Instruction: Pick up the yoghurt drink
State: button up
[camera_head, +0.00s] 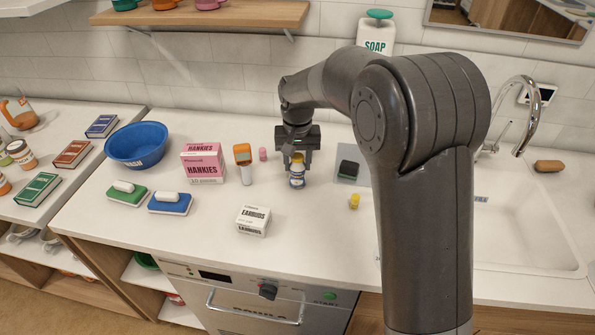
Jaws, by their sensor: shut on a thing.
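The yoghurt drink, which looks to be the small white and blue bottle (297,180) with a yellowish band, stands upright at the middle of the counter. My gripper (298,160) points down over it, with its fingers around the bottle's upper part. It is shut on the bottle. The fingers hide the top of the bottle. I cannot tell whether its base touches the counter.
An orange-topped device (243,160), a pink hankies box (203,163) and a small pink item (263,154) stand left of the bottle. An earbuds box (253,221) is in front. A small yellow item (354,201) and a dark block (348,169) lie right.

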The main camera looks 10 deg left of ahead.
jog(key=shift+c, duration=0.7)
